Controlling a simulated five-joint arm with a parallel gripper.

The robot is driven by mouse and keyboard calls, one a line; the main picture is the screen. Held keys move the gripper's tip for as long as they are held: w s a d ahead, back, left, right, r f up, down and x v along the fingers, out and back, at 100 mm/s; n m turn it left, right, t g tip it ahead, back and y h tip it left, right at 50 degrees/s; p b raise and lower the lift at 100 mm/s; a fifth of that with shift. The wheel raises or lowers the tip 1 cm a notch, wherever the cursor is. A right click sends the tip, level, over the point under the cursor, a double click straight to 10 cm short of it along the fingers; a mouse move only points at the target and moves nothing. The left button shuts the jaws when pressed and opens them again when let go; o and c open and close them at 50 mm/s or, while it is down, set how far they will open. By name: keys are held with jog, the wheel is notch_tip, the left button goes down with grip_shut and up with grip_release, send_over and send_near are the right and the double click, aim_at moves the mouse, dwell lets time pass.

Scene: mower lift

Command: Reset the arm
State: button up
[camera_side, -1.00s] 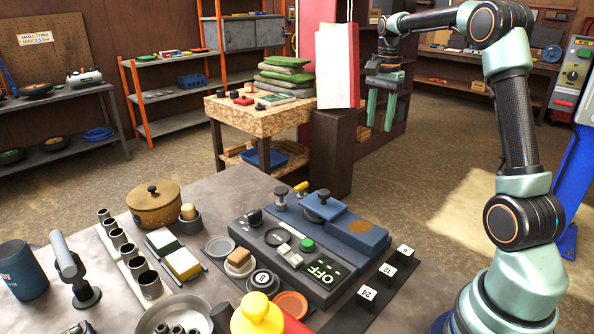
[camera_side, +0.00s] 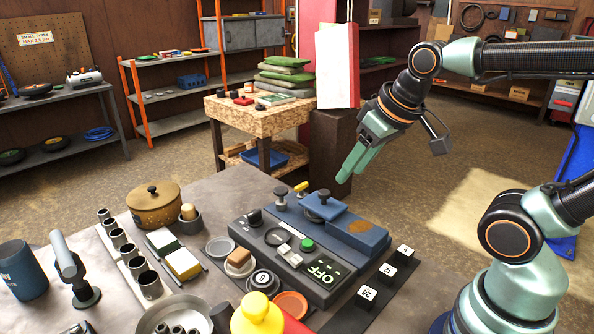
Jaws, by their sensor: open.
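My gripper (camera_side: 352,168) hangs in the air at the middle right of the side view, its green fingers pointing down and to the left. It is empty. The fingers overlap each other from this angle, so the gap between them is hidden. The fingertips are above and to the right of the blue block with a black knob (camera_side: 323,207), apart from it. A dark control box (camera_side: 290,255) with a green button and an OFF display sits on the grey table below.
A wooden bench (camera_side: 262,118) stands behind. Open floor lies right of the table.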

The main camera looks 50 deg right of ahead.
jog(key=shift+s+a+f+n, duration=0.25)
jog(key=shift+n, duration=0.05)
